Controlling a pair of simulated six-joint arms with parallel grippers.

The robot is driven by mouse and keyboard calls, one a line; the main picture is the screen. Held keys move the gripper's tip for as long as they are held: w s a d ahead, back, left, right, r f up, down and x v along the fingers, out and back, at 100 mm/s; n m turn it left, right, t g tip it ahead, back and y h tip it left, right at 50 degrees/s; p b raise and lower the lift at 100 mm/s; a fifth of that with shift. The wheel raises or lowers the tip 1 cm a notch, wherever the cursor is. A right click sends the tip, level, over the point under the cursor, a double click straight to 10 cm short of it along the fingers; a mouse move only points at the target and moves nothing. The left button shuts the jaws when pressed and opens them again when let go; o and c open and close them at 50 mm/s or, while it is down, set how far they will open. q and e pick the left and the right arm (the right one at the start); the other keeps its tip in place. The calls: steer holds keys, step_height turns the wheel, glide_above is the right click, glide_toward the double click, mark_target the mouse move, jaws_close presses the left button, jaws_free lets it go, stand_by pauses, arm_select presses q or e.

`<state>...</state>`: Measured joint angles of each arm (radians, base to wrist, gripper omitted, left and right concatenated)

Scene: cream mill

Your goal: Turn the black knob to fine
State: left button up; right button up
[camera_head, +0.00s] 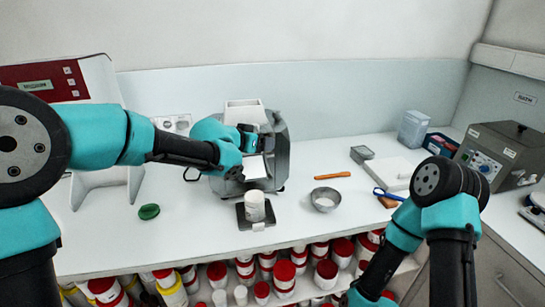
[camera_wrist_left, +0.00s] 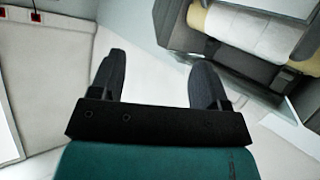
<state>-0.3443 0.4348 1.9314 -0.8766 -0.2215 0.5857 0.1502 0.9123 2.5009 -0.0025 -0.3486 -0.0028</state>
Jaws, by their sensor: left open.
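The mill (camera_head: 279,160) is a grey metal machine with a white hopper on top, at the middle of the bench in the head view. My left wrist covers its left and front parts there. In the left wrist view part of the mill (camera_wrist_left: 262,35) shows at the upper right. My left gripper (camera_wrist_left: 158,68) is open with nothing between its two dark fingers, to the left of the mill and apart from the visible part. I cannot make out the black knob or any fine marking in either view. My right gripper is outside the picture.
A white cup (camera_head: 254,206) stands on a dark plate in front of the mill. A metal bowl (camera_head: 325,199) and an orange stick (camera_head: 332,176) lie to the right. A green lid (camera_head: 149,212) lies to the left. A red and white machine (camera_head: 66,82) stands at the left.

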arm_select(q)
steer(key=shift+g+y, duration=0.3)
steer(key=shift+g, duration=0.3)
steer(key=s+d+f, duration=0.1)
steer(key=d, duration=0.1)
steer(key=s+d+f, duration=0.1)
steer(key=d+f, duration=0.1)
steer(key=shift+s+f, duration=0.15)
steer(key=shift+f, duration=0.15)
